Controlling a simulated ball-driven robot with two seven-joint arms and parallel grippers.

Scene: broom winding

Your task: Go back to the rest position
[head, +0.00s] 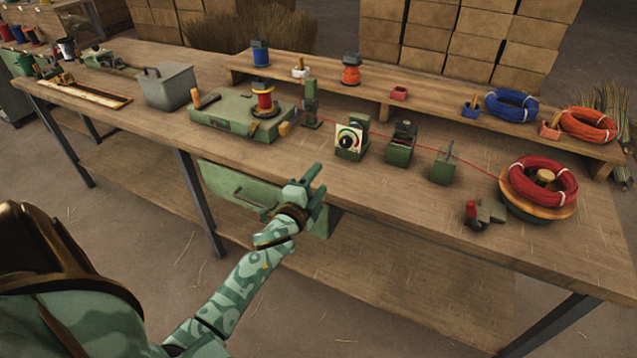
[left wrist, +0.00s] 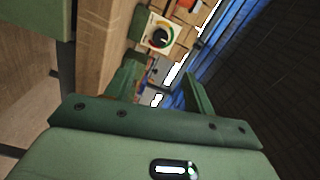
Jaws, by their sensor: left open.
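My left gripper (head: 312,182) is open and empty in the head view, in front of the bench's front edge, near the green drawer (head: 232,190). Its two fingers (left wrist: 160,85) stand apart in the left wrist view with nothing between them. The workbench (head: 400,190) lies beyond it. The dial box (head: 350,138) stands on the bench beyond the gripper, and it also shows in the left wrist view (left wrist: 160,32). My right gripper is in neither view.
A red wire runs from the spool on the green winder (head: 235,115) to the red coil (head: 543,182). A grey bin (head: 168,86) stands at left. A raised shelf (head: 440,100) holds spools and coils. Bare floor lies before the bench.

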